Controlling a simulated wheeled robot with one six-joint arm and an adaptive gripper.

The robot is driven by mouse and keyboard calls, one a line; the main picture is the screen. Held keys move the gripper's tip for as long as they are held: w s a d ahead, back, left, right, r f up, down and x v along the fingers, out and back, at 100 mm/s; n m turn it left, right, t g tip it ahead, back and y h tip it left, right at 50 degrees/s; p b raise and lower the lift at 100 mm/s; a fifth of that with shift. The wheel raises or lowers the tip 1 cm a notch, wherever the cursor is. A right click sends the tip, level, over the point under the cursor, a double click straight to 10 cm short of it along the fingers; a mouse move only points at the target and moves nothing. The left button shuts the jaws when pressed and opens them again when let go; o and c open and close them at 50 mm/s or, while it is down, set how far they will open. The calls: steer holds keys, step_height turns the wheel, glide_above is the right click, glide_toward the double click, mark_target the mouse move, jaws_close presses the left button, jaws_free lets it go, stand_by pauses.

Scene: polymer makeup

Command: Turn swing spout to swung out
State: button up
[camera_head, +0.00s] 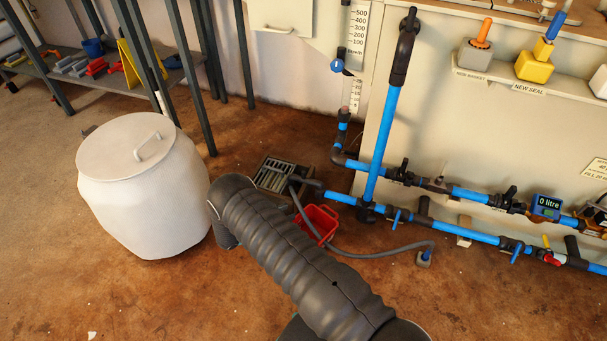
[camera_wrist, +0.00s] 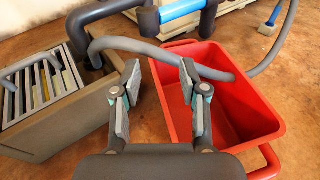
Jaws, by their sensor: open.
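The swing spout (camera_wrist: 103,10) is a dark pipe at the end of a blue pipe, at the top left of the wrist view. It bends down at the edge of a grey drain box (camera_wrist: 48,140). In the head view the spout (camera_head: 306,183) points left towards the drain box. My gripper (camera_wrist: 160,68) is open, its two fingers apart above the floor between the drain box and a red bin (camera_wrist: 250,110). The spout lies beyond the fingertips, up and left. In the head view my arm hides the gripper.
A grey hose (camera_wrist: 125,44) loops from near the drain box across the red bin, beyond my fingers. The red bin (camera_head: 318,222) also shows beside my arm. A white lidded drum (camera_head: 135,220) stands left. Blue pipes (camera_head: 375,150) with valves line the right.

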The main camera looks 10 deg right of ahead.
mark_target(302, 176)
steer(key=w+a+r+n+t, duration=0.2)
steer(key=w+r+t, duration=0.1)
steer(key=w+r, duration=0.2)
steer(key=shift+h, duration=0.3)
steer(key=x, duration=0.4)
steer(key=p+x, duration=0.1)
steer(key=x, duration=0.8)
steer(key=shift+w+r, duration=0.2)
steer(key=shift+w, duration=0.2)
steer(key=shift+c, duration=0.2)
jaws_close()
